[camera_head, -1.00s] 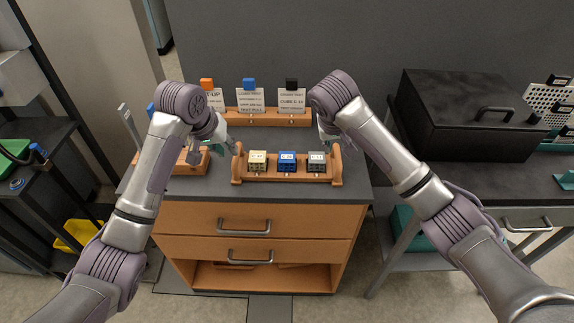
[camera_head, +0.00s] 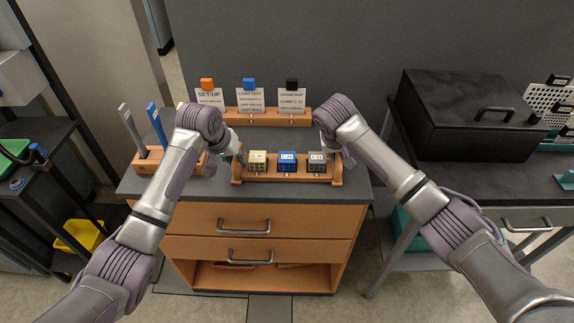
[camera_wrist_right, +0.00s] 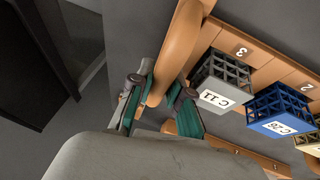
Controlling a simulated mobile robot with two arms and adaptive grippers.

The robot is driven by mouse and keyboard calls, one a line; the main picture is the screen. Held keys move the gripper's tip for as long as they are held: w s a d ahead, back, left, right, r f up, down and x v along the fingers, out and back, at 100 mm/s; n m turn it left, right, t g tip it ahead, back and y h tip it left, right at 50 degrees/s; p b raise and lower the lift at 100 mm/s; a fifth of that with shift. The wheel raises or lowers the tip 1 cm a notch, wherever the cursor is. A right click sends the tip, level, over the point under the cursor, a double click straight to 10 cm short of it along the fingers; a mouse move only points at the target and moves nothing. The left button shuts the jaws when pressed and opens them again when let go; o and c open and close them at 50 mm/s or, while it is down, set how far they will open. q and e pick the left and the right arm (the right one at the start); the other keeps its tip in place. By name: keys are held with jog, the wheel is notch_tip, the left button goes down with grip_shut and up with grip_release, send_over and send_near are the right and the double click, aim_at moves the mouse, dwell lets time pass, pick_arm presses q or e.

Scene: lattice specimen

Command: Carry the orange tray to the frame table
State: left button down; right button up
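The orange tray (camera_head: 250,181) stands on the dark top of the cabinet, with raised ends. It holds a cream lattice cube (camera_head: 257,161), a blue one (camera_head: 287,162) and a grey one (camera_head: 317,162). My left gripper (camera_head: 237,155) is at the tray's left end, mostly hidden by its wrist, so its opening cannot be told. My right gripper (camera_head: 328,143) is at the right end. In the right wrist view its fingers (camera_wrist_right: 158,98) stand apart on either side of the tray's rounded end bar (camera_wrist_right: 180,50), with a gap visible on one side.
An orange rack with three sign cards (camera_head: 250,100) stands behind the tray. A holder with grey and blue upright tools (camera_head: 155,125) is at the left. A black box (camera_head: 465,115) stands on the right-hand table (camera_head: 460,180). A dark shelf (camera_head: 45,190) is at far left.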

grip_shut()
